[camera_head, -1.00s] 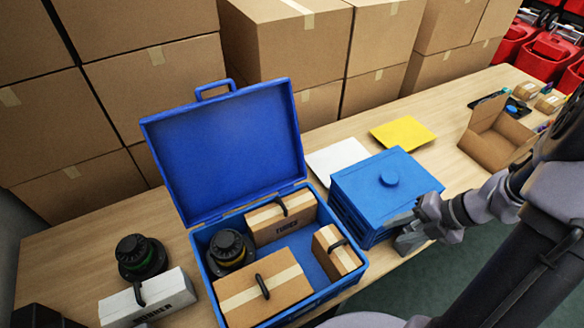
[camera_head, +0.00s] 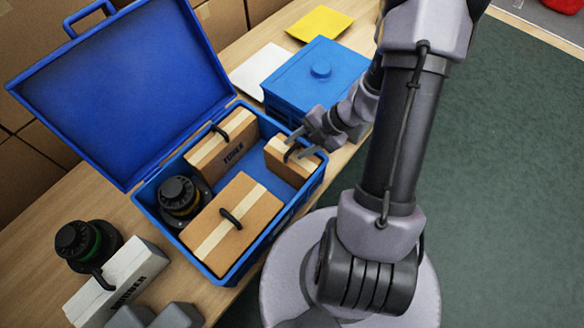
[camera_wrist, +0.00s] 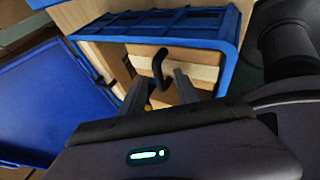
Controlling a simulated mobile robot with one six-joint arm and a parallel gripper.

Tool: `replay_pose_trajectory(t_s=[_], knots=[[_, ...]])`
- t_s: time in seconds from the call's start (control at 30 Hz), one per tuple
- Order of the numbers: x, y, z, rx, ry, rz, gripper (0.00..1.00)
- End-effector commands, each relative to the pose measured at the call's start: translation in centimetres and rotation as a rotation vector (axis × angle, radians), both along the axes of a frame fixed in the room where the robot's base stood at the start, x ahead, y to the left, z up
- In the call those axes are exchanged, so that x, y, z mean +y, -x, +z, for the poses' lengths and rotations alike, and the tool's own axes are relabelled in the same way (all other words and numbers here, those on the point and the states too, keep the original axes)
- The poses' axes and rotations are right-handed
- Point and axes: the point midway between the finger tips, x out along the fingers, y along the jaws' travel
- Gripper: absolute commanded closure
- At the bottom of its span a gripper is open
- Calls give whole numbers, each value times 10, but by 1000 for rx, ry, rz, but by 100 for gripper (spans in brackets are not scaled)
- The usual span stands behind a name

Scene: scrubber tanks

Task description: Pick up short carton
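The short carton (camera_head: 276,157), a small brown box with a pale tape band and a black handle, sits in the right end of the open blue case (camera_head: 229,271). My gripper (camera_head: 300,146) is over this carton, close to its handle. In the wrist view the two fingers (camera_wrist: 160,88) are apart, with the black handle (camera_wrist: 159,66) showing between and beyond them. The carton (camera_wrist: 205,72) shows behind the fingers there. I cannot tell whether a finger touches the handle. The gripper looks open and empty.
The case also holds a larger carton (camera_head: 250,207), a carton marked with lettering (camera_head: 212,158) and a black round device (camera_head: 178,194). A lidded blue box (camera_head: 290,82) stands behind my gripper. A white box (camera_head: 135,268) and another black device (camera_head: 80,245) stand left.

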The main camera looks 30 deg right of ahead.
Motion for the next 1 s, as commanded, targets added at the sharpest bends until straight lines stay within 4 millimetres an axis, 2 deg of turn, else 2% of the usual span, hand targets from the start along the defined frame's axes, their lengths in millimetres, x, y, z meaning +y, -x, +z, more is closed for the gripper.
replay_pose_trajectory(t_s=[0.23,0.43,1.0], knots=[[2,-2,-2,0,0,0,62],[2,-2,-2,-1,-1,0,100],[2,-2,-2,-1,-1,0,100]])
